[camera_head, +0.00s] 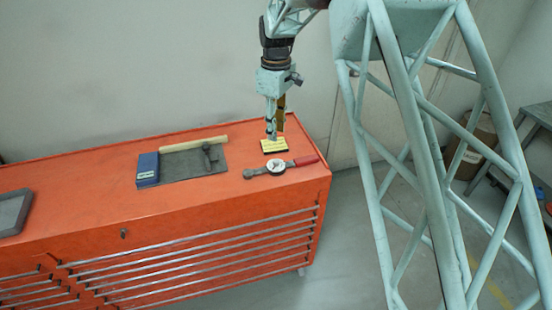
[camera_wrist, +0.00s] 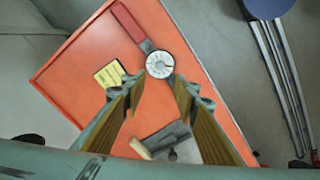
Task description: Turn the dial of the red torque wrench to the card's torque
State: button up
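The torque wrench with a red handle (camera_head: 306,160) lies on the orange cabinet top near its right end. Its round white dial (camera_head: 276,166) faces up, and the dial also shows in the wrist view (camera_wrist: 160,64). The dial's reading is too small to make out. The yellow card (camera_head: 273,145) lies just behind the wrench, and it shows left of the dial in the wrist view (camera_wrist: 109,76); its text is not legible. My gripper (camera_head: 273,134) hangs above the card area, pointing down. In the wrist view its fingers (camera_wrist: 155,88) are spread apart with nothing between them.
The orange cabinet (camera_head: 100,210) has several drawers with long handles. A grey tray (camera_head: 14,210) lies at far left. The top between is clear.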

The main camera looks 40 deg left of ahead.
aim_at(276, 161)
jog(key=shift+f, duration=0.15)
jog(key=shift+f+p, duration=0.85)
jog(key=shift+f, duration=5.9)
jog(key=c, duration=0.9)
jog(key=shift+o, duration=0.2)
